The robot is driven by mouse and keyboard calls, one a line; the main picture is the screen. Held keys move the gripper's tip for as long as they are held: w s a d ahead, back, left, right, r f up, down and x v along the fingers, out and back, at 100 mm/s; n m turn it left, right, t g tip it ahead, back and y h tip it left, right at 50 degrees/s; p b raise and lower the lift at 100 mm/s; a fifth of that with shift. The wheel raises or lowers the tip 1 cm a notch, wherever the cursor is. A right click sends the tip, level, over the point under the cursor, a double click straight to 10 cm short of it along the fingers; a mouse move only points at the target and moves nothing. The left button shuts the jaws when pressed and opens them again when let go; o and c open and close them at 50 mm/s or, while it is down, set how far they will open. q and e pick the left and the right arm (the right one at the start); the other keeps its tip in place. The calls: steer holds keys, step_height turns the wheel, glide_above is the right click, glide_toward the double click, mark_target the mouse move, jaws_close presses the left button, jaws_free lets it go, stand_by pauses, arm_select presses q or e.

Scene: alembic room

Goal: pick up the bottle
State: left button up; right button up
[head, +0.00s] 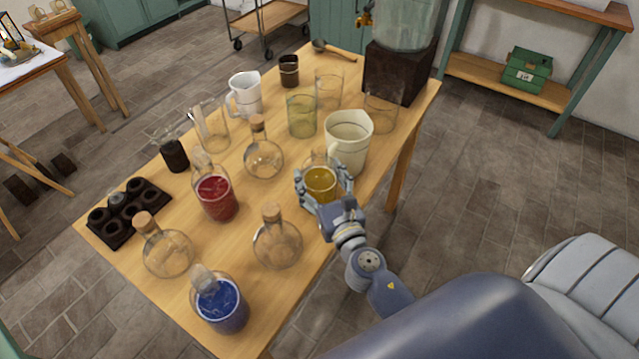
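A round glass bottle with yellow liquid (321,184) stands near the right edge of the wooden table. My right gripper (323,178) reaches in from the lower right, with its fingers on either side of this bottle. I cannot tell whether the fingers touch the glass. Other bottles stand on the table: one with red liquid (216,197), one with blue liquid (220,305), and clear corked ones at the front (277,245), front left (168,253) and middle (264,158). My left gripper is out of view.
A cream jug (348,140) stands close behind the yellow bottle. Glass beakers (302,116), a white jug (245,95) and a dark cup (289,70) stand farther back. A dark moulded tray (128,214) lies at the left edge. The wooden table (240,232) has bare patches between bottles.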

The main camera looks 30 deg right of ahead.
steer(key=c, duration=0.9)
steer(key=shift+o, duration=0.2)
steer(key=shift+r, duration=0.1)
steer(key=shift+r, duration=0.2)
steer(key=shift+r+p, duration=1)
steer(key=shift+r, duration=0.1)
step_height(320, 180, up, 12)
steer(key=p, duration=0.6)
steer(key=shift+r+p, duration=0.65)
steer(key=shift+r, duration=1)
